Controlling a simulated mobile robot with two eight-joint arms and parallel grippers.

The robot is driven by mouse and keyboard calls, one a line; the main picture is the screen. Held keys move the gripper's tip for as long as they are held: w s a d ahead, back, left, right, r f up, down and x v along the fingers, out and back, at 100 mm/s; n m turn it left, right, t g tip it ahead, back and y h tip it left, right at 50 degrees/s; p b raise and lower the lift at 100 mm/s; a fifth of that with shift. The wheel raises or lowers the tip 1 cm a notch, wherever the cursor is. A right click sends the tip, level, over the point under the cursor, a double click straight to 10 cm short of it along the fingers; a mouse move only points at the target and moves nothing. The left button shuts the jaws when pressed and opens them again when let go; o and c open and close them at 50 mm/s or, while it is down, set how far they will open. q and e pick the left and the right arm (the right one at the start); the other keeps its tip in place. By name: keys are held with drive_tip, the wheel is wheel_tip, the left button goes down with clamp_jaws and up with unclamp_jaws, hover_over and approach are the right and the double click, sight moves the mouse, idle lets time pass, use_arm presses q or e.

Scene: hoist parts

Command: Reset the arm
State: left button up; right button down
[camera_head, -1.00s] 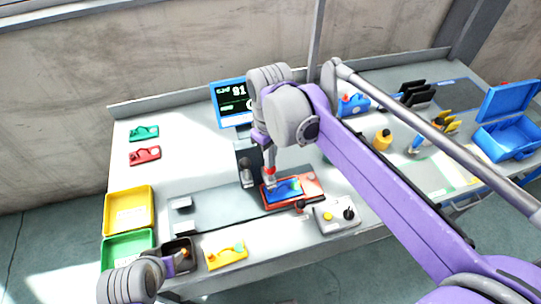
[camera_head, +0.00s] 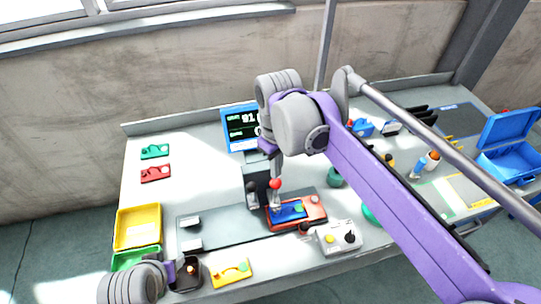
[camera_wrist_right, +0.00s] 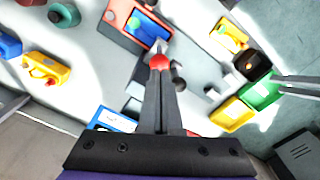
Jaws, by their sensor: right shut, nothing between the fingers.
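My right gripper (camera_head: 275,200) points down over the blue part (camera_head: 288,210), which lies on the red-orange fixture (camera_head: 312,212) near the table's middle. Its slim fingers are together with nothing between them; a red round piece shows near the tips. In the right wrist view, the gripper (camera_wrist_right: 159,50) reaches up to the edge of the fixture (camera_wrist_right: 125,22) and blue part (camera_wrist_right: 155,30); I cannot tell whether it touches.
A monitor (camera_head: 240,125) stands behind the fixture. A grey control box (camera_head: 338,238) is close to its right. Yellow (camera_head: 138,228) and green trays sit at the left edge. A blue open case (camera_head: 508,150) is at the far right.

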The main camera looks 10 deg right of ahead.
drive_tip(key=s+d+f+m+t, duration=0.2)
drive_tip(key=s+d+f+m, duration=0.1)
drive_tip(key=s+f, duration=0.3)
drive_tip(key=s+d+f+m+t, duration=0.3)
drive_tip(key=s+f, duration=0.3)
drive_tip(key=shift+s+d+t, duration=0.3)
drive_tip(key=shift+s+d, duration=0.05)
drive_tip(key=shift+s, duration=0.05)
idle(1.7)
